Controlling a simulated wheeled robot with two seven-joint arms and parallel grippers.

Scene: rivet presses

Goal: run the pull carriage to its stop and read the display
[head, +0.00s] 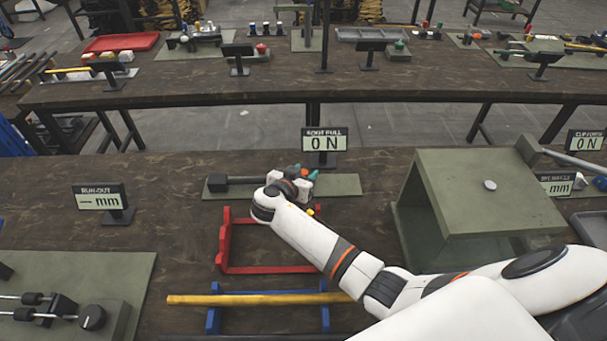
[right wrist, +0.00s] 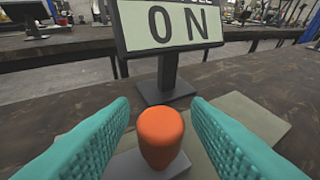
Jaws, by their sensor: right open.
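The pull rig sits on a flat green plate (head: 338,185) with a dark block and bar (head: 222,183) at its left end. Its display (head: 324,141) stands just behind and reads 0 N; it also shows large in the right wrist view (right wrist: 172,25). An orange knob (right wrist: 160,138) on a grey block stands upright between the teal fingers of my right gripper (right wrist: 160,130). The fingers are open, with a gap on each side of the knob. My left gripper is not in view.
A red frame (head: 224,240) and a yellow rod (head: 250,299) on blue stands (head: 213,318) lie in front. A green open box (head: 485,190) stands right, near my right arm. A run-out display (head: 100,198) stands left. Bare bench lies between it and the rig.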

